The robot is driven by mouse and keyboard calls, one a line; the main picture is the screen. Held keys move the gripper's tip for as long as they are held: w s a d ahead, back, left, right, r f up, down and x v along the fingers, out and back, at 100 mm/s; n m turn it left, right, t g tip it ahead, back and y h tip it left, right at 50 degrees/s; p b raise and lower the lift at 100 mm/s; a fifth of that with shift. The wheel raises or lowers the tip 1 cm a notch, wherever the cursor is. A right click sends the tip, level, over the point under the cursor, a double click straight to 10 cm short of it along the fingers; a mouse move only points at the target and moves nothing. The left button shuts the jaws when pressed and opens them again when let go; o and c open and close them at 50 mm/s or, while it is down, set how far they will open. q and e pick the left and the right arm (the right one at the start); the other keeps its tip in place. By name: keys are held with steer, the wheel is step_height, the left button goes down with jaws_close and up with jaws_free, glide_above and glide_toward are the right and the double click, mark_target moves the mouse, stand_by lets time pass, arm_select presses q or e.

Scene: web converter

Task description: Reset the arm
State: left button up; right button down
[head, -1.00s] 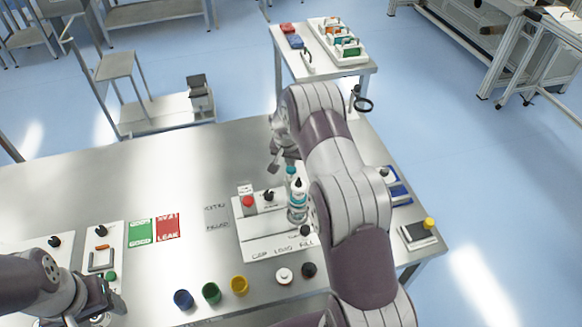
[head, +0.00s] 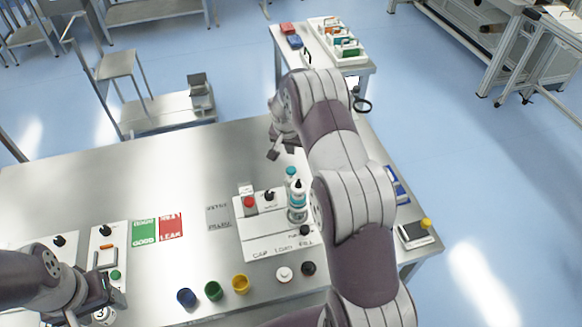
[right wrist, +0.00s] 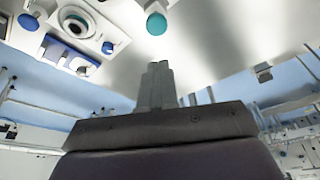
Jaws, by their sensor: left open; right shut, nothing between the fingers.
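My right arm reaches across the right part of the metal table (head: 120,180) in the head view. Its gripper (head: 272,155) is shut and empty, above the table behind the white station plate (head: 262,238). Its closed fingers (right wrist: 157,70) also show in the right wrist view, with nothing between them. My left gripper (head: 118,297) is open at the lower left, low over the front of the table beside a small white panel. Part of the left gripper is hard to make out against that panel.
A bottle (head: 297,203) with a teal part behind it stands on the station plate, close to my right arm. Green (head: 144,233) and red (head: 171,226) mats lie left. The table's back left is clear.

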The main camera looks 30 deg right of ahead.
steer(key=s+a+r+n+b, duration=0.1)
steer(key=s+a+n+b, duration=0.1)
steer(key=s+a, duration=0.3)
steer(key=s+a+r+n+y+b, duration=0.1)
steer(key=s+a+n+b, duration=0.2)
steer(key=s, duration=1)
steer(key=s+a+r+n+g+y+b, duration=0.1)
steer(key=s+a+r+n+b, duration=0.1)
steer(key=s+a, duration=0.6)
steer(key=shift+s+a+n+b, duration=0.3)
steer(key=shift+s+n+b, duration=0.15)
steer(key=shift+s+n, duration=0.5)
steer(key=shift+w, duration=0.15)
